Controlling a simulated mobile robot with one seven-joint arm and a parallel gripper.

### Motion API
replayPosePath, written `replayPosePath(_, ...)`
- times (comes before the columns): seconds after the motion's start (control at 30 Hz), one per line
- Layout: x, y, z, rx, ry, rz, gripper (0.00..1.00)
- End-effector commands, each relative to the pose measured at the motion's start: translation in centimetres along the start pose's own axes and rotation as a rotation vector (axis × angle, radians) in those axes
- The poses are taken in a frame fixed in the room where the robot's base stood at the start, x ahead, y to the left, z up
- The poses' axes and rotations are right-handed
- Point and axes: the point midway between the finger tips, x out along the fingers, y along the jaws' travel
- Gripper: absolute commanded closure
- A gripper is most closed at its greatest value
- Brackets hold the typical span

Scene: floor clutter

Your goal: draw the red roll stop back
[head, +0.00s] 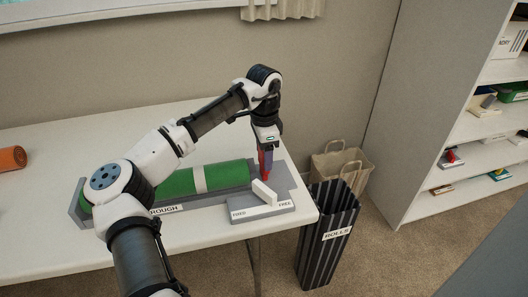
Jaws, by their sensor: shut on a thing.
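A green roll (177,184) with a pale band lies in a grey trough (182,208) on the white table. My gripper (266,173) points down at the right end of the roll. It is shut on a red piece, the red roll stop (268,160), which is partly hidden between the fingers. In front of it, a white lever (264,193) stands tilted on a grey block (262,211) with small labels at its left and right ends.
A striped bin labelled ROLLS (325,235) stands on the floor off the table's right edge. A tan paper bag (340,167) is behind it. An orange roll (12,158) lies at the table's far left. Shelves (475,130) stand at the right. The table's back left is clear.

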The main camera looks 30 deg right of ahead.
Motion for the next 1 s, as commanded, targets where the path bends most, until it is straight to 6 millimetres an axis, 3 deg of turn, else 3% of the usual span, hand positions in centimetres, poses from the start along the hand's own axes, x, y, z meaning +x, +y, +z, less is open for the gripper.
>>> replayPosePath(0.17, -0.2, 0.1, -0.5, 0.002, 0.002, 0.002, 0.79)
replayPosePath(0.5, -0.4, 0.0, -6.1, 0.002, 0.003, 0.004, 0.79)
replayPosePath(0.9, -0.1, 0.0, -7.1, 0.001, 0.006, -0.001, 0.79)
replayPosePath(0.93, -0.1, 0.0, -7.1, 0.001, 0.006, -0.002, 0.36)
replayPosePath(1.0, -0.1, 0.0, -7.1, 0.001, 0.006, -0.002, 0.27)
